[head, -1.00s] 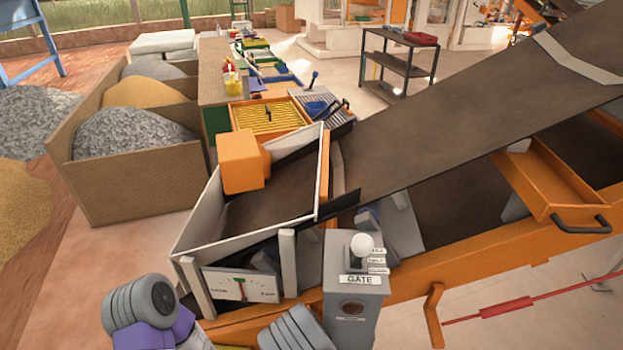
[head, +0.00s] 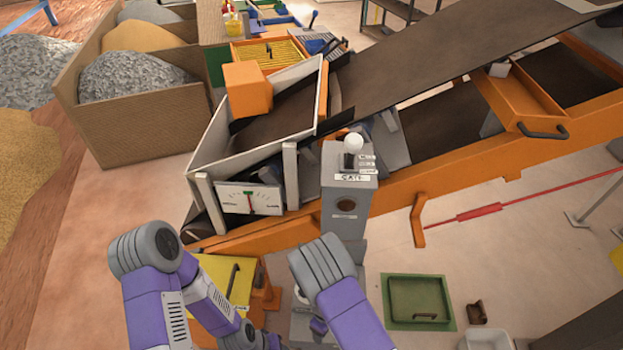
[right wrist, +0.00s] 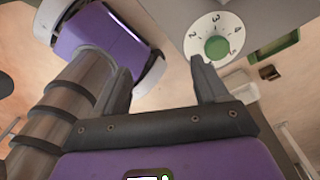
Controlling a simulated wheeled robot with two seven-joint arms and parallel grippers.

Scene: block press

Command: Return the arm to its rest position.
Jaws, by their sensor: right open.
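My right gripper (right wrist: 163,88) shows in the right wrist view with its two fingers apart and nothing between them. A grey panel with a white numbered dial (right wrist: 237,28) and green knob (right wrist: 217,48) lies just beyond the right finger. In the head view my right arm (head: 345,300) comes up from the bottom middle, bent, with its hand hidden. My left arm (head: 150,285) is bent at the lower left, and its gripper is not seen.
A grey gate post (head: 347,195) stands before the white-sided hopper (head: 215,135) and the orange conveyor frame (head: 440,180). A yellow panel (head: 225,278) sits below the hopper. A green tray (head: 416,298) lies on the floor at lower right. Open floor lies at the left.

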